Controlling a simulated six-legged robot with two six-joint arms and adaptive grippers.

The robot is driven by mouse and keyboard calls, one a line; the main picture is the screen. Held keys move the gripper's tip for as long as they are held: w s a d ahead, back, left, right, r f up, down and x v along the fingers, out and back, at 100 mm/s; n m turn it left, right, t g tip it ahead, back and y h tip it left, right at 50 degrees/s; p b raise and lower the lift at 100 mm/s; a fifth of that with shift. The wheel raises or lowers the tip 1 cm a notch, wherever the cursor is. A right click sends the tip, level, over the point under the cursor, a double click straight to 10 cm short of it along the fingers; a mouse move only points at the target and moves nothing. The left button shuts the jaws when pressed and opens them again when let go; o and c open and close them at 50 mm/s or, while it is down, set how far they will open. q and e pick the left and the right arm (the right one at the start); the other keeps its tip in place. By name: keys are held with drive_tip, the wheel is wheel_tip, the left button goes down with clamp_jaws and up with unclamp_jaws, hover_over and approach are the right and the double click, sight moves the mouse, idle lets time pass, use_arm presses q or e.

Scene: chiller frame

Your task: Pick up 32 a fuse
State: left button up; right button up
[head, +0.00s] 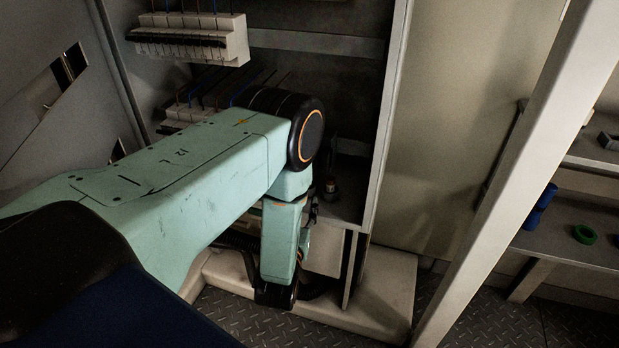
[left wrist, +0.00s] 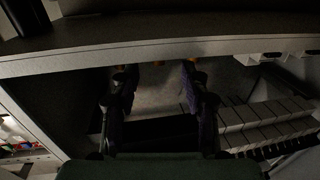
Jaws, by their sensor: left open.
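No 32 A fuse can be made out with certainty in either view. My left arm reaches from the left into the open cabinet (head: 393,120) in the head view, and its own links hide the gripper there. In the left wrist view my left gripper (left wrist: 157,74) is open, with two dark fingers apart and nothing visibly held between them. Small orange-yellow spots show near the fingertips, too dim to identify. A small dark upright object (head: 330,188) stands on the cabinet's inner floor, right of my arm. My right gripper is in neither view.
A pale ledge (left wrist: 150,50) crosses the left wrist view just beyond the fingers. Rows of pale blocks (left wrist: 265,122) lie right of the gripper. A white terminal block (head: 195,42) hangs at the cabinet's back. Shelves with a green ring (head: 584,234) stand far right.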

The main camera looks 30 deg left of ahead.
use_arm(q)
drive_tip(key=shift+w+a, duration=0.35)
drive_tip(key=shift+w, duration=0.15)
drive_tip(key=shift+w+a, duration=0.15)
drive_tip(key=shift+w, duration=0.25)
drive_tip(key=x, duration=0.1)
drive_tip(key=b+x, duration=0.1)
drive_tip(key=x, duration=0.1)
drive_tip(key=b+x, duration=0.1)
drive_tip(key=x, duration=0.1)
drive_tip(key=shift+r, duration=0.25)
drive_tip(key=shift+w+r, duration=0.1)
drive_tip(key=shift+w, duration=0.35)
clamp_jaws()
